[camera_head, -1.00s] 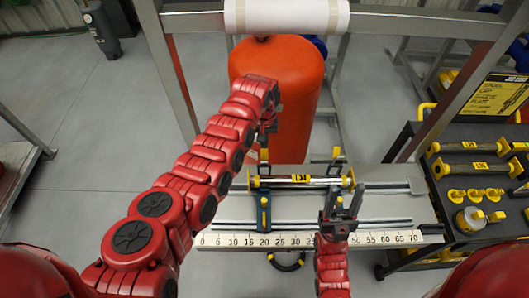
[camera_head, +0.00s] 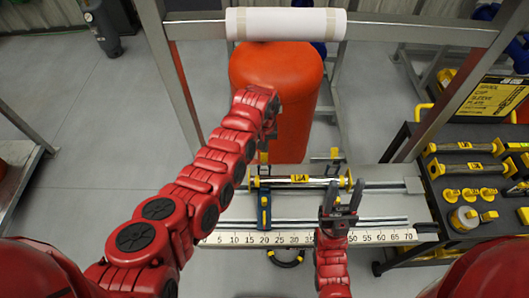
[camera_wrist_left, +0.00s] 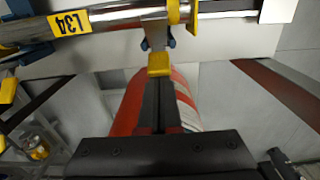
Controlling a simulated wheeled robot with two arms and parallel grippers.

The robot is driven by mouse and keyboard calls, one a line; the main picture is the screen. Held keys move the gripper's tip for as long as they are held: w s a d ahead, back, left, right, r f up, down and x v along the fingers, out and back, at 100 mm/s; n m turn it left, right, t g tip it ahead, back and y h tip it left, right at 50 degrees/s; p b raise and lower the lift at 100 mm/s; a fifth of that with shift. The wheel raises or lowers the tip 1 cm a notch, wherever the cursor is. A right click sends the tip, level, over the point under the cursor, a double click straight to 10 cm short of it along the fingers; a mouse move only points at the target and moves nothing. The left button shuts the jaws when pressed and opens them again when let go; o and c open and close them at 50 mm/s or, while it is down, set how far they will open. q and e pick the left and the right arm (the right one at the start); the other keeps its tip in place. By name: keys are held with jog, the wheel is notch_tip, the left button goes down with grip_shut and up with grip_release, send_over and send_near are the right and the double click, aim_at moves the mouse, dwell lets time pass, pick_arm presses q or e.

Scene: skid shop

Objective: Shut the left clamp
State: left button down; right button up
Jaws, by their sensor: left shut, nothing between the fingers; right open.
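The left clamp (camera_head: 264,208) is blue with a yellow-tipped handle and stands at the left end of a metal cylinder (camera_head: 318,181) with yellow collars. My left gripper (camera_head: 266,138) is shut and empty, just behind the clamp's upright handle. In the left wrist view, its dark fingers (camera_wrist_left: 160,105) point at the yellow handle tip (camera_wrist_left: 158,64), very close to it; I cannot tell whether they touch. The handle looks raised. My right gripper (camera_head: 342,188) is open and empty in front of the cylinder's right end, by the right clamp (camera_head: 333,165).
A ruler strip (camera_head: 300,238) runs along the bench front. An orange tank (camera_head: 285,100) stands behind the bench. A white roll (camera_head: 285,24) hangs on the metal frame above. A dark tool cart (camera_head: 465,190) with yellow-handled tools is at right.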

pick_arm(q)
jog(key=shift+s+r+p, duration=0.2)
jog(key=shift+s+p, duration=0.25)
jog(key=shift+p, duration=0.3)
jog(key=shift+f, duration=0.1)
jog(key=shift+s, duration=0.4)
jog(key=shift+s+d+p, duration=0.1)
jog(key=shift+s+p, duration=0.25)
jog(key=shift+p, duration=0.2)
jog(key=shift+w, duration=0.1)
